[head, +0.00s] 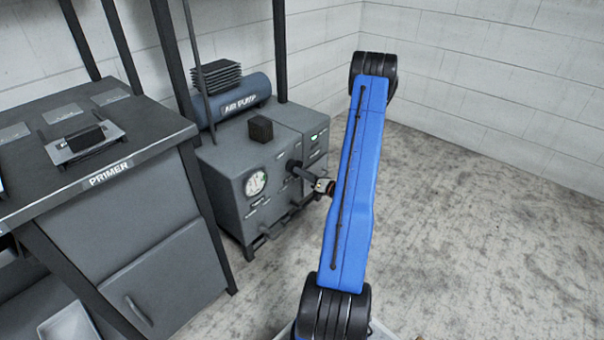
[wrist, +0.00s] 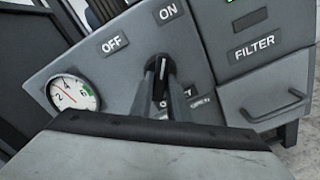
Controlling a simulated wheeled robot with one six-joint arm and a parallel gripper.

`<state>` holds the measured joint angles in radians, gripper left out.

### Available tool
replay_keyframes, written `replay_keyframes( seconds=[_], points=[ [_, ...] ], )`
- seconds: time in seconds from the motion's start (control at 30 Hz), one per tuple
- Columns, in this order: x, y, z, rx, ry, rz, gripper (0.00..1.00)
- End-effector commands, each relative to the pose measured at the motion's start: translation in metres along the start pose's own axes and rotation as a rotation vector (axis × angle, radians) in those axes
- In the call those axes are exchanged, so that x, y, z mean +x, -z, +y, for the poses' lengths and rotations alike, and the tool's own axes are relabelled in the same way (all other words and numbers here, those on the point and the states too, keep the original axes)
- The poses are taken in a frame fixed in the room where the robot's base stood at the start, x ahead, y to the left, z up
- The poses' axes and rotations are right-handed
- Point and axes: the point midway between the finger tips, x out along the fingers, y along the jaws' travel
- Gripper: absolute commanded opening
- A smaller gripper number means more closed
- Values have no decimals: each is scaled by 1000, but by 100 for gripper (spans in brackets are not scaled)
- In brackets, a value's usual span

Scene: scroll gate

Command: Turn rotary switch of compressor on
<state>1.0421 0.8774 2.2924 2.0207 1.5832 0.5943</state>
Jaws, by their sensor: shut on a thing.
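The grey compressor (head: 222,160) stands against the back wall in the head view, with a blue AIR PUMP tank (head: 245,101) on top. In the wrist view its rotary switch (wrist: 162,65) is a dark knob with a white mark, below and between the OFF label (wrist: 114,43) and the ON label (wrist: 168,12). The mark points up in the picture, roughly toward ON. My gripper (head: 296,167) is at the front panel and shut on the knob, one finger on each side. The fingers partly hide the knob and a label below it.
A round gauge (wrist: 72,94) is left of the switch. A FILTER drawer (wrist: 268,104) with a handle is on the right. The PRIMER bench (head: 150,150) stands close on the left, with dark rack posts behind it. The floor at right is clear.

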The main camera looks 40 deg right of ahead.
Motion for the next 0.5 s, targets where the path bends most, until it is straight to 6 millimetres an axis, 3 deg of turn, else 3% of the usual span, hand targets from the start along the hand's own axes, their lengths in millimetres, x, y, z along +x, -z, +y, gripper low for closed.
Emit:
replay_keyframes(
  seconds=[0.4,0.43,0.5],
  points=[
    [-1,0,-1,10,2,0,0],
    [-1,0,-1,9,2,0,18],
    [-1,0,-1,9,2,0,34]
  ],
)
